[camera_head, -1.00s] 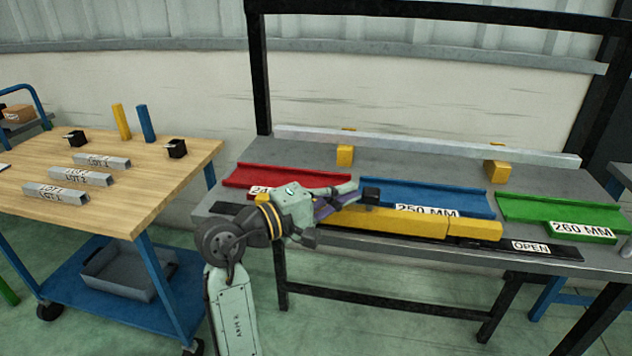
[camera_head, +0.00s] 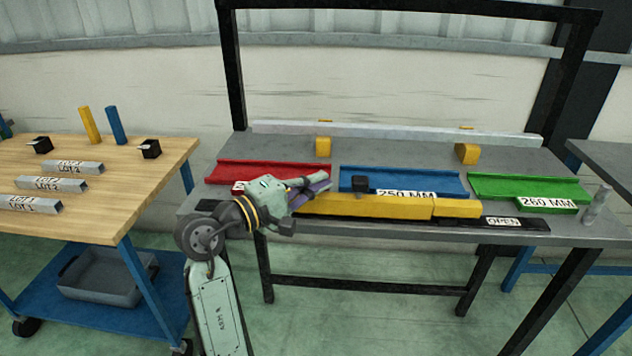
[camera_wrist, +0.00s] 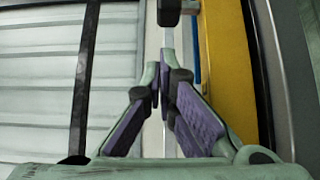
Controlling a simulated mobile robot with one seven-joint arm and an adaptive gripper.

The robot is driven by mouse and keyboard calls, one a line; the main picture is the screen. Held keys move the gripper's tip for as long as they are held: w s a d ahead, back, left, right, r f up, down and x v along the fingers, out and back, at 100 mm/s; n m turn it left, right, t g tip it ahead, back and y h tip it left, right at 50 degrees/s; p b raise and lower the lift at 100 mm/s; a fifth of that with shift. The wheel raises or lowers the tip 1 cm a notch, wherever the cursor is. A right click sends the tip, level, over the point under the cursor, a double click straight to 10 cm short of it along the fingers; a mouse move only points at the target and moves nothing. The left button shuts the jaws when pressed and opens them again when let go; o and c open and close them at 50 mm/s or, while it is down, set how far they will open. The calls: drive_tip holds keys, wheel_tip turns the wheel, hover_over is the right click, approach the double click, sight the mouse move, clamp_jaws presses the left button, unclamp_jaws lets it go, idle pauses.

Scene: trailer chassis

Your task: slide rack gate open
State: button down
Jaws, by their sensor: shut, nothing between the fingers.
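The gate is a long yellow bar (camera_head: 375,206) along the front of the rack, with a seam towards its right end. It lies along a black rail (camera_head: 522,222) whose right end bears an "OPEN" label (camera_head: 503,221). A black knob (camera_head: 360,184) stands up at the bar's back edge. My gripper (camera_head: 326,181) points right, just left of the knob, shut and empty. In the wrist view the fingertips (camera_wrist: 164,78) are close together. The knob (camera_wrist: 172,6) is ahead of them with a visible gap, and the yellow bar (camera_wrist: 228,60) runs along the right.
Behind the gate are red (camera_head: 270,172), blue (camera_head: 430,181) and green (camera_head: 530,187) channels on the grey bench. A long metal bar (camera_head: 400,133) lies at the back. A grey cylinder (camera_head: 597,203) stands at the right. A wooden-topped cart (camera_head: 110,205) stands left.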

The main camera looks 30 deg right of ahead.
drive_tip(key=s+a+b, duration=0.1)
drive_tip(key=a+b, duration=0.2)
drive_tip(key=a, duration=0.7)
drive_tip(key=shift+s, duration=0.3)
drive_tip(key=shift+a, duration=0.15)
